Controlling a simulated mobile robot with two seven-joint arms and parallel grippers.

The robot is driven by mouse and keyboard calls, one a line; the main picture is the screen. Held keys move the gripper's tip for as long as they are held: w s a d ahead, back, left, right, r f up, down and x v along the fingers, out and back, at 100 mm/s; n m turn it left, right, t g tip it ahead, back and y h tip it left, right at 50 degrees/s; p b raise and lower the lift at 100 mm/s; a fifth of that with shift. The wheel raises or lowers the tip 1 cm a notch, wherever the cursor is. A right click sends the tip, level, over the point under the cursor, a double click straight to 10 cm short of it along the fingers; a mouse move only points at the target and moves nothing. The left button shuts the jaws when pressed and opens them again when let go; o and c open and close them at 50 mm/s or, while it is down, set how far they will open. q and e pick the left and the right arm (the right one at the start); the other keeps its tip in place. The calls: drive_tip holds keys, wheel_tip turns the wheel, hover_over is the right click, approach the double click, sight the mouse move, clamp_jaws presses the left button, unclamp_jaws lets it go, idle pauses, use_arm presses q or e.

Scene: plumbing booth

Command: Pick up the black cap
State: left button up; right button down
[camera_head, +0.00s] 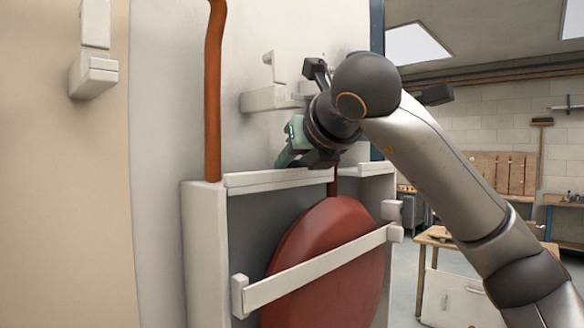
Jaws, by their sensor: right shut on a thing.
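My right gripper (303,156) is at the top edge of the white panel box, above the red disc. It is shut on a dark piece that looks like the black cap. The gripper's own dark parts hide most of this piece, so its outline and exact seat between the fingers cannot be told. A short reddish-brown pipe (333,186) runs down just below the gripper. Whether the piece touches this pipe cannot be told. A green part (294,137) shows on the left side of the gripper. My left gripper is not in view.
The white box (205,250) holds a large red disc (335,255) behind a slanted white bar (315,268). A tall orange-brown pipe (213,90) rises on its left. White brackets (92,75) stick out from the wall. A wooden workbench (455,245) stands farther back at right.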

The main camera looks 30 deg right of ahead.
idle(0.3)
use_arm(q)
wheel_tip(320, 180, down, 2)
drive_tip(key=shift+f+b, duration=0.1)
drive_tip(key=shift+b, duration=0.9)
use_arm(e)
drive_tip(key=r+v, duration=0.2)
drive_tip(key=v, duration=1.4)
drive_tip(key=shift+w, duration=0.4)
drive_tip(key=shift+d, duration=0.1)
drive_tip(key=shift+f, duration=0.1)
